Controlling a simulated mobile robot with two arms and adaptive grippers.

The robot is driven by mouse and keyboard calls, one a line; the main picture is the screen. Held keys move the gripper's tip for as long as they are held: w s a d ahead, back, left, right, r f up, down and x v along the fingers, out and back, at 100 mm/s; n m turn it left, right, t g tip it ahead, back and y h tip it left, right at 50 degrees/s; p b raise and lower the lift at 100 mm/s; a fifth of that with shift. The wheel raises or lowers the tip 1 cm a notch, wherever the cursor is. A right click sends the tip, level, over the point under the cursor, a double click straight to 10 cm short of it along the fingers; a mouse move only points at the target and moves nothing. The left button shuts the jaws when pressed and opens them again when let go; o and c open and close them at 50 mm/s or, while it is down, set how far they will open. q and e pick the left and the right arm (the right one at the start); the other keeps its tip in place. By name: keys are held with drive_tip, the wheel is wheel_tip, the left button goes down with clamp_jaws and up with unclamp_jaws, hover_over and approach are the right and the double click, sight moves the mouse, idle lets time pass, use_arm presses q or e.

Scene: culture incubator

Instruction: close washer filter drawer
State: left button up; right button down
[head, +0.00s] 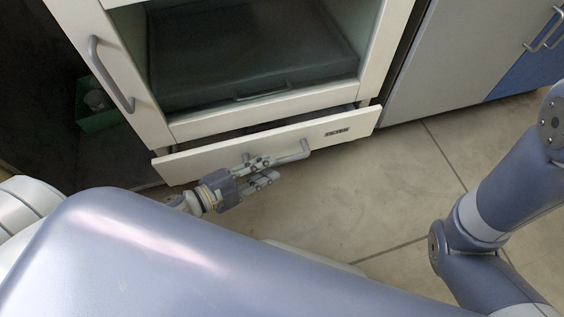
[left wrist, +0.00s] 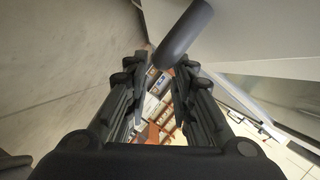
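The filter drawer is the low white drawer front (head: 345,122) at the foot of the white cabinet. It stands pulled out a little, with a dark gap behind its top edge. Its grey bar handle (head: 303,150) sticks out from the front. My left gripper (head: 272,169) is open beside the handle, in front of the drawer. In the left wrist view, the fingers (left wrist: 158,75) are apart, and a grey rounded bar (left wrist: 184,32), apparently the handle, lies close to their tips. Contact cannot be told. My right gripper is out of view.
Above the drawer is a door with a dark window (head: 250,50) and a grey vertical handle (head: 108,75). A green box (head: 97,120) sits in the dark space at left. A grey cabinet (head: 440,65) stands at right. The tiled floor (head: 370,190) in front is clear.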

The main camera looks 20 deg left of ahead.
sight(282, 159)
use_arm(q)
drive_tip(key=b+x, duration=0.2)
drive_tip(key=x, duration=0.3)
drive_tip(key=shift+w+d, duration=0.25)
drive_tip(key=shift+w, duration=0.1)
clamp_jaws()
